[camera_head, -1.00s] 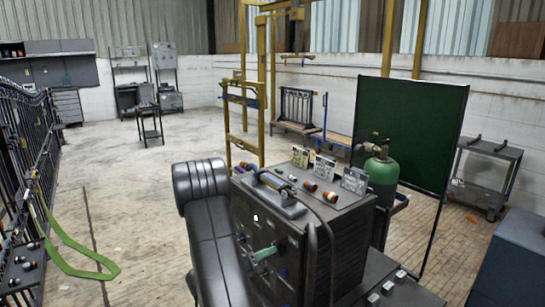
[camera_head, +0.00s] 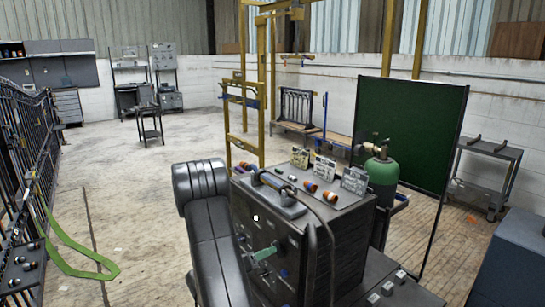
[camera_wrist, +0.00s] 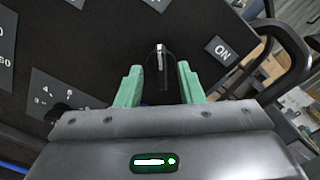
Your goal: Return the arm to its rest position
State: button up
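My gripper (camera_wrist: 159,70) has two green fingers. In the wrist view they stand apart, one on each side of a small rotary switch (camera_wrist: 160,58) with a light-coloured pointer on a dark panel. A gap shows on both sides of the pointer, so the gripper is open and holds nothing. An "ON" label (camera_wrist: 222,50) is right of the switch. In the head view the green fingers (camera_head: 264,253) show small in front of the dark front panel of the machine (camera_head: 345,235). Their exact distance from the panel is hard to tell.
A curved handle (camera_wrist: 290,45) is close on the right in the wrist view. A green gas cylinder (camera_head: 382,180) and a dark green screen (camera_head: 410,130) stand behind the machine. A black gate (camera_head: 25,140) runs along the left.

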jog(key=b+v, duration=0.1)
jog(key=v, duration=1.1)
jog(key=w+d+m+b, duration=0.4)
jog(key=w+d+m, duration=0.3)
jog(key=d, duration=0.5)
jog(key=shift+w, duration=0.65)
jog(key=shift+r, duration=0.15)
